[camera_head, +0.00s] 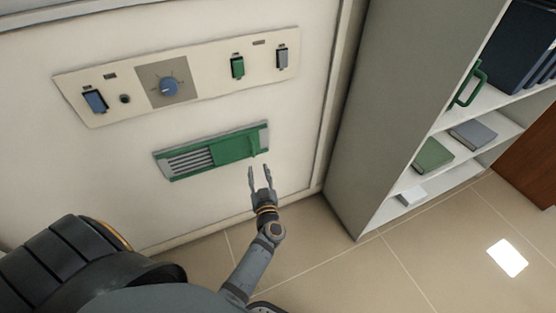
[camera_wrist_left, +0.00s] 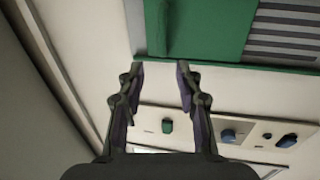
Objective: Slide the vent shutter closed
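The vent (camera_head: 173,178) is a green-framed panel low on the pale furnace wall. Its green shutter (camera_head: 230,150) covers the right part, and grey slats (camera_head: 187,163) show uncovered on the left. An upright green handle (camera_head: 254,146) stands out near the shutter's right end. My left gripper (camera_head: 259,169) is open and empty, just below the handle, apparently apart from it. In the left wrist view, the open fingers (camera_wrist_left: 160,70) point at the vent's edge, with the shutter (camera_wrist_left: 206,30) and its handle (camera_wrist_left: 157,28) beyond. The slats (camera_wrist_left: 285,35) show at right there. My right gripper is out of view.
A control panel (camera_head: 207,74) with a blue knob (camera_head: 169,86) and several switches is above the vent. A grey shelf unit (camera_head: 378,110) with books stands to the right. Tiled floor (camera_head: 400,262) is clear below.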

